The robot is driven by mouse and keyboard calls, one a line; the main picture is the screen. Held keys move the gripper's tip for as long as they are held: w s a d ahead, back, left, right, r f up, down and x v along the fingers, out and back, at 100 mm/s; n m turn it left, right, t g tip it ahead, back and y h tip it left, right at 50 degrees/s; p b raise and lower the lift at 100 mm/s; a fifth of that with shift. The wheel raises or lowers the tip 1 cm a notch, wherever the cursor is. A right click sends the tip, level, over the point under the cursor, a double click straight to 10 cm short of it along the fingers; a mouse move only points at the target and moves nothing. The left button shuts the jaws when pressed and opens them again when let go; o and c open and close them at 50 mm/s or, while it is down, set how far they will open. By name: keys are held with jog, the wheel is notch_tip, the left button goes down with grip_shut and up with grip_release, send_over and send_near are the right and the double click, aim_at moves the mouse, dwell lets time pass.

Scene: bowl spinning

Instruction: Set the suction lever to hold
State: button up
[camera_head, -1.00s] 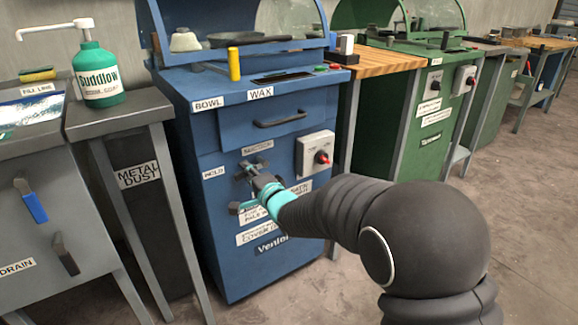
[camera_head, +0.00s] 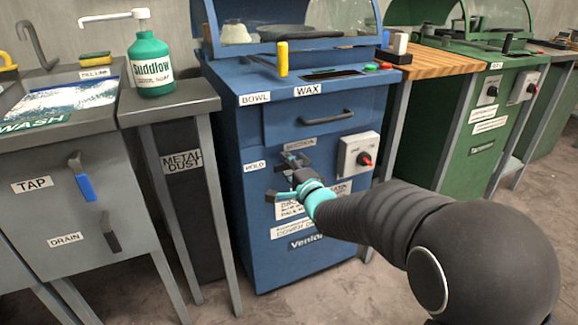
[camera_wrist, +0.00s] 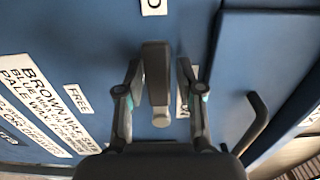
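The suction lever (camera_wrist: 156,75) is a dark grey bar on the blue cabinet front. It lies between the two fingers of my gripper (camera_wrist: 160,82) in the wrist view, with dark gaps of blue panel on both sides. The fingers are apart and do not clearly touch it. In the head view my gripper (camera_head: 284,178) is at the cabinet front, just below the SUCTION label (camera_head: 299,143) and right of the HOLD label (camera_head: 255,166); it mostly hides the lever there. A FREE label (camera_wrist: 77,98) shows left of the lever in the wrist view.
A grey side table (camera_head: 170,103) with a green soap bottle (camera_head: 151,66) and a sink unit (camera_head: 75,150) stand left. Floor shows in front.

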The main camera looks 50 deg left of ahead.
jog(key=shift+d, duration=0.1)
jog(key=v, duration=1.1)
jog(key=shift+s+d, duration=0.15)
jog(key=shift+d, duration=0.25)
